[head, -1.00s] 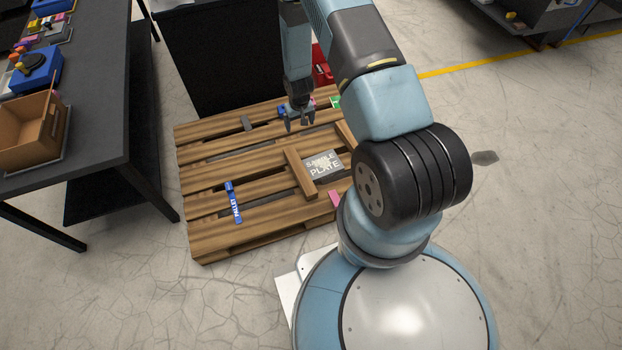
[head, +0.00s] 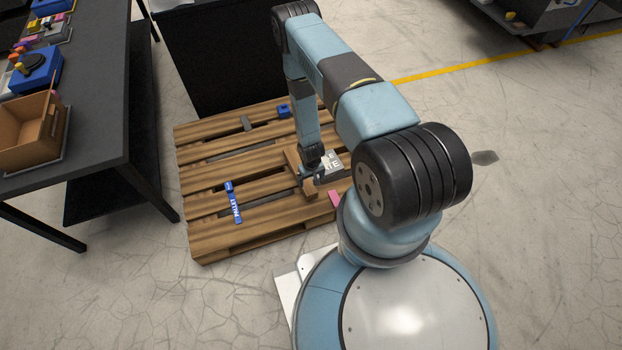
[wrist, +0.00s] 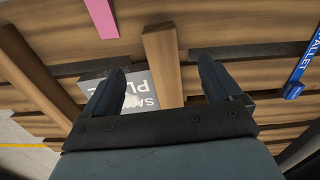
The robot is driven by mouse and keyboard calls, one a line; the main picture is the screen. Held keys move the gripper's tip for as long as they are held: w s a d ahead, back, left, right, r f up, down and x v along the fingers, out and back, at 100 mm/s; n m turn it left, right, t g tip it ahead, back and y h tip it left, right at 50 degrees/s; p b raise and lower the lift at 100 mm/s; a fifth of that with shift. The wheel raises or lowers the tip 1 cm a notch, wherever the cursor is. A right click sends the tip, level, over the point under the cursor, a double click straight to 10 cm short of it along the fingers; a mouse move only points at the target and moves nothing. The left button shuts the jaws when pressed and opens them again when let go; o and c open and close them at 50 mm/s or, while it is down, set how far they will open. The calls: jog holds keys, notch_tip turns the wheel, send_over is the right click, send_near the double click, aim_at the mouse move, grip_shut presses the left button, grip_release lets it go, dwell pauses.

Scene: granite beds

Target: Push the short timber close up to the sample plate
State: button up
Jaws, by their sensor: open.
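A short timber (head: 291,159) lies across the pallet slats, just left of the grey sample plate (head: 335,158). My gripper (head: 310,179) is open above the timber, hiding its middle and part of the plate. In the wrist view the timber (wrist: 163,62) shows between my two spread fingers (wrist: 162,76), touching neither as far as I can see. The sample plate (wrist: 143,92) is to its left there, partly behind the left finger. The plate and timber look very near each other; whether they touch I cannot tell.
The wooden pallet (head: 215,185) carries a blue label strip (head: 234,203), a pink piece (head: 335,198), a blue block (head: 283,111) and a grey piece (head: 246,123). Another timber (wrist: 35,75) lies beyond the plate in the wrist view. A dark table (head: 105,110) stands at left.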

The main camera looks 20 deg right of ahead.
aim_at(311, 191)
jog(key=shift+f, duration=0.1)
notch_tip(311, 191, down, 14)
jog(key=shift+r, duration=0.2)
dwell(0.6)
jog(key=c, duration=1.3)
jog(key=o, duration=1.4)
jog(key=shift+r, duration=0.1)
notch_tip(311, 191, up, 14)
jog(key=shift+f, duration=0.25)
jog(key=shift+w, duration=0.1)
